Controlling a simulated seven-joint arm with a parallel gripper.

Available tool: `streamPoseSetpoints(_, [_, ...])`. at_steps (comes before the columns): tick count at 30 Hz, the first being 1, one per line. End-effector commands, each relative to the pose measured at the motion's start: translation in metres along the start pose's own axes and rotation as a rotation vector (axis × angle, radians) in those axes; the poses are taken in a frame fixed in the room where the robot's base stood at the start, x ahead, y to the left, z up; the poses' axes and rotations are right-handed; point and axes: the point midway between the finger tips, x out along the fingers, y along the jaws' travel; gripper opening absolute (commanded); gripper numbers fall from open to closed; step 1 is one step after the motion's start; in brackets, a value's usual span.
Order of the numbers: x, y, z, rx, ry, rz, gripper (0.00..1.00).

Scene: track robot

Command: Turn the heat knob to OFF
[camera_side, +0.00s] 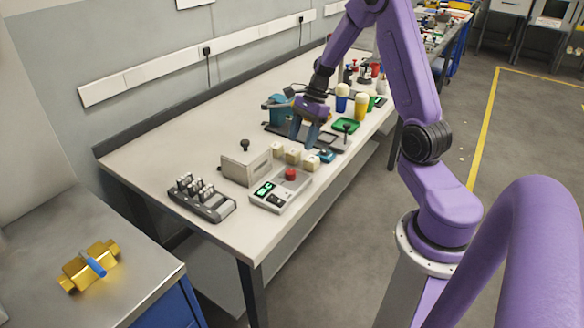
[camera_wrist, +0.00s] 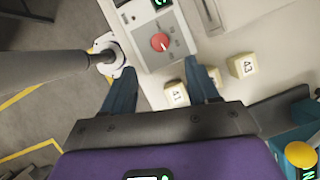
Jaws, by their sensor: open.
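The red heat knob (camera_side: 291,174) sits on a light grey control box (camera_side: 272,199) with a green-lit display, near the table's front edge. In the wrist view the knob (camera_wrist: 160,42) carries a pale pointer line, and the printed labels around it are too small to read. My gripper (camera_side: 304,143) is open and empty above the table, farther back than the box and apart from it. In the wrist view its two blue-grey fingers (camera_wrist: 162,72) are spread wide, with the knob beyond the gap between their tips.
Cream numbered blocks (camera_wrist: 242,65) lie beside the control box. A grey box with a black-knobbed lever (camera_side: 245,162) stands behind it. A grey rod (camera_wrist: 62,63) crosses left in the wrist view. A teal box with a yellow button (camera_wrist: 300,154) is lower right.

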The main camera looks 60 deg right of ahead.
Motion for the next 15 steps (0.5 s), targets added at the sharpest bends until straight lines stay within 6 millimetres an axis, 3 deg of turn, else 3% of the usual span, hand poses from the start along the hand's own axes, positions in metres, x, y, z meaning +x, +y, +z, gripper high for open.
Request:
streamPoseSetpoints(9, [0.06, 0.001, 0.0, 0.001, 0.0, 0.005, 0.59])
streamPoseSetpoints(15, [0.087, 0.001, 0.0, 0.0, 0.0, 0.002, 0.59])
